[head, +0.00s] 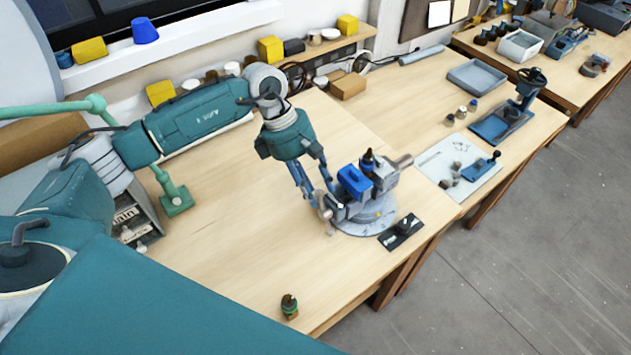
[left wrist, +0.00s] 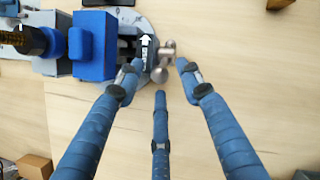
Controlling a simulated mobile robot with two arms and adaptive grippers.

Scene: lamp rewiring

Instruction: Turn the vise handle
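The grey vise (head: 372,212) stands on a round base on the wooden table. Its blue jaw part (head: 355,181) faces up, and it shows large at the left of the left wrist view (left wrist: 95,45). The metal vise handle (left wrist: 166,62), with rounded ends, sticks out from the vise's near side; in the head view it (head: 327,214) is partly hidden by fingers. My left gripper (head: 322,195) is open, pointing down, its blue fingers spread around the handle's end. I cannot tell whether any finger touches it. My right gripper is not in view.
A dark plate with a knob (head: 401,232) lies right of the vise. A small dark and green part (head: 289,306) stands near the front edge. A white mat (head: 458,172) with parts lies further right. The table left of the vise is mostly clear.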

